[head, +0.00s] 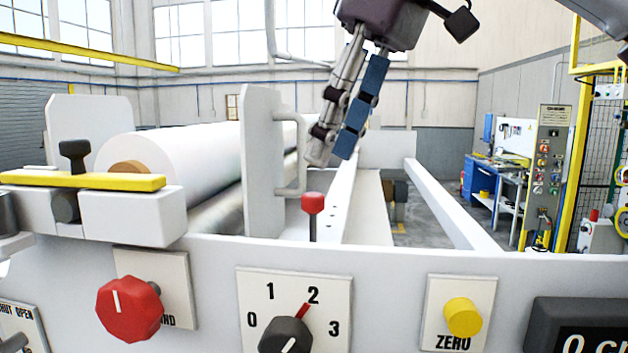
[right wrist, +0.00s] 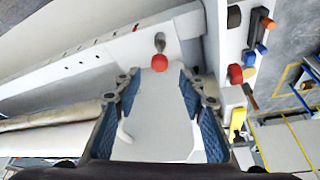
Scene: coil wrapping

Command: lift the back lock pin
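A red-topped pin (head: 313,203) stands upright on a thin dark stem behind the machine's front panel, beside the white upright plate (head: 262,165) with a handle. I take it for the lock pin; no label shows. In the right wrist view the red knob (right wrist: 160,62) lies ahead of the fingertips, roughly midway between them, with nothing touching it. My right gripper (head: 335,158) points down above and behind the pin in the head view. The right wrist view shows its blue-padded fingers (right wrist: 160,85) spread apart and empty. My left gripper does not show clearly.
A yellow bar (head: 85,181) with a black knob (head: 74,152) lies at left, before a white roll (head: 195,160). The front panel carries a red knob (head: 128,308), a dial (head: 286,336) and a yellow button (head: 463,316). The plate's handle (head: 291,155) is close to the right fingers.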

